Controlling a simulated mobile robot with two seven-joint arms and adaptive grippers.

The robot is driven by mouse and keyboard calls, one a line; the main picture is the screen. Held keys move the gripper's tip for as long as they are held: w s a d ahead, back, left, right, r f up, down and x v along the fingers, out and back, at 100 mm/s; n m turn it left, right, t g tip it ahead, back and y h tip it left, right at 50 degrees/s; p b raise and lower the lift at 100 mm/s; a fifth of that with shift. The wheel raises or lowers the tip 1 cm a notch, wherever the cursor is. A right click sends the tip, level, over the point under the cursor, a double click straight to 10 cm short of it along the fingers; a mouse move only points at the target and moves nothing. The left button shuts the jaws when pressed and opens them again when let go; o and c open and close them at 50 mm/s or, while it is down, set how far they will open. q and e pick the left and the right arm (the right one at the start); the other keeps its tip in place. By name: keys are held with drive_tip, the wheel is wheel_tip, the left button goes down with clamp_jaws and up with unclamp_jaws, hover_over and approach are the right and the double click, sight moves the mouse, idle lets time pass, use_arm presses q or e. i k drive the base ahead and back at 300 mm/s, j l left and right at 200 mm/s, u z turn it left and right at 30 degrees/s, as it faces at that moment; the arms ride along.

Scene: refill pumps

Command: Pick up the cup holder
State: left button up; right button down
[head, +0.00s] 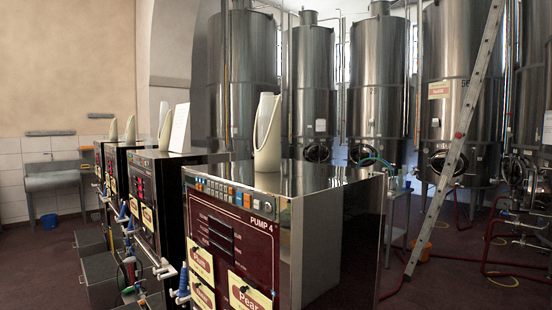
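A cream, scoop-shaped cup holder (268,140) stands upright on top of the nearest pump (315,250), marked "PUMP 4", near the middle of the head view. A white rounded piece shows at its upper end; I cannot tell whether it is a separate cup. Similar cream holders stand on the pumps behind, one at the middle left (166,130), one farther back (130,130) and one farthest back (113,130). Neither of my grippers is in view.
A white card (180,128) stands on the second pump. Tall steel tanks (376,80) line the back, with a ladder (455,140) leaning at the right. Red hoses (515,262) and an orange bucket (421,250) lie on the floor. The pump top around the holder looks clear.

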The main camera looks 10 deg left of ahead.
sight(267, 160)
drive_tip(key=i+l+u, duration=0.1)
drive_tip(key=i+l, duration=0.3)
drive_tip(key=l, duration=0.25)
drive_tip(key=i+l+u, duration=0.15)
drive_tip(key=i+l, duration=0.25)
drive_tip(key=l, duration=0.3)
drive_tip(key=i+l+u, duration=0.15)
drive_tip(key=l, duration=0.2)
drive_tip(key=i+l, duration=0.2)
drive_tip(key=l, duration=0.15)
drive_tip(key=i+u, duration=0.05)
